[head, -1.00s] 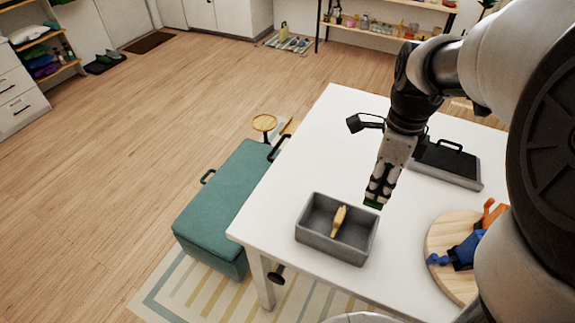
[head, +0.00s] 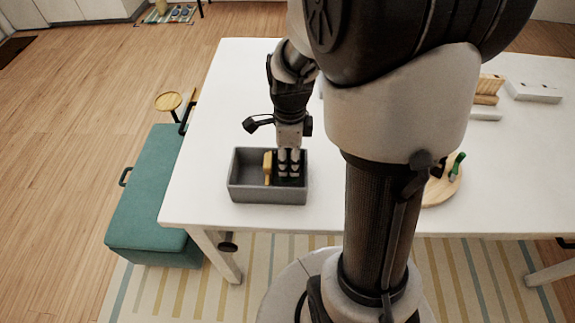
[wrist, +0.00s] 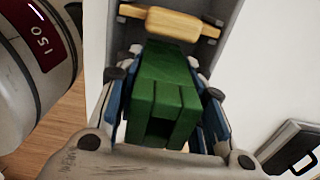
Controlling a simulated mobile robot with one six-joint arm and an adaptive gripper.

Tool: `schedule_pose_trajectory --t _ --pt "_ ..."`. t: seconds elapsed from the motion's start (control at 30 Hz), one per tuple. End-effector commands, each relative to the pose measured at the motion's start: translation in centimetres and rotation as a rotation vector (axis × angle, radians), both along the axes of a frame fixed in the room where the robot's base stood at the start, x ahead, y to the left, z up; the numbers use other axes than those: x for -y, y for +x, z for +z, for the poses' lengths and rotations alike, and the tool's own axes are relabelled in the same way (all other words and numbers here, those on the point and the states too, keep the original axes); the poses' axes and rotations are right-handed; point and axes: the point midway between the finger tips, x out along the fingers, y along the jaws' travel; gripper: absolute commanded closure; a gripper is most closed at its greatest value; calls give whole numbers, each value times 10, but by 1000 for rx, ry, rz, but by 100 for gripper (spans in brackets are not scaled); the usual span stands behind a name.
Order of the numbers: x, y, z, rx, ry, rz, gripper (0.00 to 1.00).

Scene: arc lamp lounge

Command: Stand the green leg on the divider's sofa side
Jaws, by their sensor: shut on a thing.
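My gripper (head: 289,178) is shut on the green leg (wrist: 165,95), a blocky green piece seen between the blue-edged fingers in the wrist view. In the head view my fingers reach over or into the right part of the grey box (head: 248,193), and the green leg is hidden there. A yellow piece (head: 267,167) is in the box, left of my fingers; it also shows in the wrist view (wrist: 172,22), beyond the green leg. Whether the green leg touches the box floor cannot be told. I cannot make out a divider or a sofa for certain.
The box stands near the left front of the white table (head: 205,205). A teal bench (head: 150,190) and a small round wooden stand (head: 168,101) are left of it. A round wooden board (head: 440,190) and wooden slats (head: 487,88) lie right, partly behind my arm.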

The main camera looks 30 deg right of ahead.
Motion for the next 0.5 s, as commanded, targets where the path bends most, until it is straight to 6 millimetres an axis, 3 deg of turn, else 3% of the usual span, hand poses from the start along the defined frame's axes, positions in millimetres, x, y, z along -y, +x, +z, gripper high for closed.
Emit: schedule_pose_trajectory --t 0.23,0.5 --pt "0 -1 -38 -3 1 0 95" --pt "0 0 -37 0 0 0 95"
